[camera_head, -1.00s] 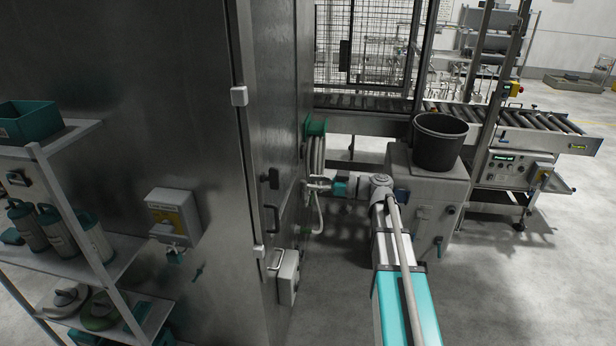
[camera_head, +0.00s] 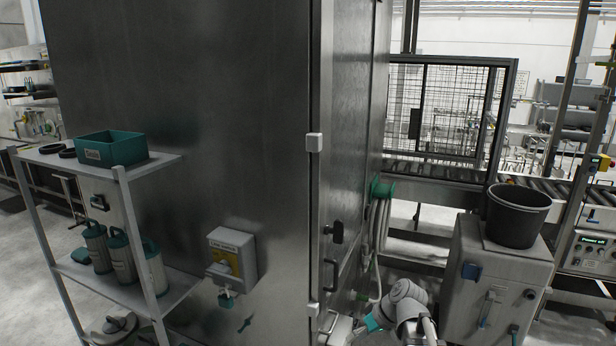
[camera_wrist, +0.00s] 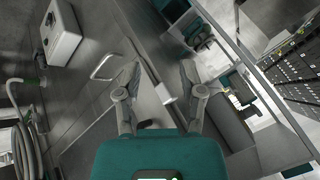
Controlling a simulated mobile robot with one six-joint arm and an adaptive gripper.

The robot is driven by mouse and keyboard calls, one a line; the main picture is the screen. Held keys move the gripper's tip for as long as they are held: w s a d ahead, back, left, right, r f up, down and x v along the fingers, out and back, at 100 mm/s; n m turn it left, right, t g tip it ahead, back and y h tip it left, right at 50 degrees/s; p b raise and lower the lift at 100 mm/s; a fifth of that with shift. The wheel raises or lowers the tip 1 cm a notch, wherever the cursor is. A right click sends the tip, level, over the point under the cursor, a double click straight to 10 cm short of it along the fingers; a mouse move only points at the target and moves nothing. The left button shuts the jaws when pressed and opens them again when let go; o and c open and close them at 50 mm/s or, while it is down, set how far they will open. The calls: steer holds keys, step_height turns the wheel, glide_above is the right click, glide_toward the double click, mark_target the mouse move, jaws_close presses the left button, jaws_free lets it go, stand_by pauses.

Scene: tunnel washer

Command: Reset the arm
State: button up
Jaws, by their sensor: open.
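My arm shows at the bottom right of the head view, with its wrist joints low beside the steel cabinet (camera_head: 190,120). My gripper (camera_wrist: 158,85) is in the wrist view, its two fingers spread apart with nothing between them. In that view a bent metal handle (camera_wrist: 106,66) lies left of the fingers, and the cabinet's steel surface is behind them. The fingertips are not clear in the head view.
A shelf rack (camera_head: 75,272) with a teal bin (camera_head: 110,148) and several canisters stands at the left. A control box (camera_head: 232,258) is on the cabinet. A black bucket (camera_head: 515,215) sits on a grey unit (camera_head: 495,285) at the right. A hose (camera_head: 378,235) hangs by the cabinet edge.

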steer(key=s+d+f+m+g+h+b, duration=0.1)
steer(key=s+d+f+m+h+b, duration=0.2)
steer(key=s+f+h, duration=0.4)
steer(key=s+d+f+m, duration=0.1)
steer(key=m, duration=0.1)
steer(key=shift+m+b, duration=0.35)
steer(key=shift+m, duration=0.05)
steer(key=shift+a, duration=0.1)
stand_by(0.5)
steer(key=shift+o, duration=0.4)
